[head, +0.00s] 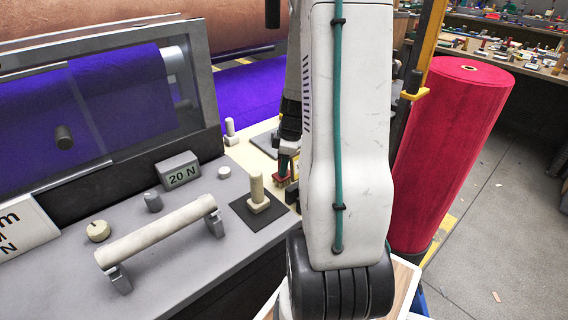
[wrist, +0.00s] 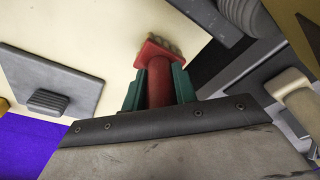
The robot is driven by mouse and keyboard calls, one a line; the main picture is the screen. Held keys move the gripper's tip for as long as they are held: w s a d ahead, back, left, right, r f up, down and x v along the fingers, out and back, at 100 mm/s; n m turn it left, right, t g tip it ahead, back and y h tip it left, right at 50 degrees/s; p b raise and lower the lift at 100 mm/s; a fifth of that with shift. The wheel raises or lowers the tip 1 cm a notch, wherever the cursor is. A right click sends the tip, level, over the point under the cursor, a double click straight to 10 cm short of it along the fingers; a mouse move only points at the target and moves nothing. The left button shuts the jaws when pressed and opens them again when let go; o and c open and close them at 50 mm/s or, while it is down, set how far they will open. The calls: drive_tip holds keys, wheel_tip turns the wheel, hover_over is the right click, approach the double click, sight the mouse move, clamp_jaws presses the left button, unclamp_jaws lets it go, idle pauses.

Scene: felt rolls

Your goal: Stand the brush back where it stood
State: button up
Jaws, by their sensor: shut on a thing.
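The brush has a red handle and red head with pale bristles; it shows in the wrist view (wrist: 165,52), and a small red part of it shows in the head view (head: 291,183). My gripper (wrist: 158,88) has green fingers shut on the red handle, one on each side. In the head view my gripper (head: 284,164) is partly hidden behind my arm, over the cream surface left of it. The bristles face this surface; I cannot tell whether they touch it.
A cream stamp-like piece (head: 257,192) stands on a dark pad (head: 243,210) close by, and another (head: 231,130) stands behind. A grey pad (wrist: 72,62) lies left in the wrist view. The machine's handle bar (head: 155,232) and a red felt roll (head: 455,150) flank my arm.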

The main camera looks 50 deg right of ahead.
drive_tip(key=shift+f, duration=0.5)
idle(0.3)
drive_tip(key=o, duration=1.1)
drive_tip(key=shift+o, duration=0.2)
drive_tip(key=shift+r, duration=0.1)
wheel_tip(320, 180, up, 8)
drive_tip(key=s, duration=0.1)
drive_tip(key=shift+d+f, duration=0.25)
drive_tip(key=shift+d, duration=0.05)
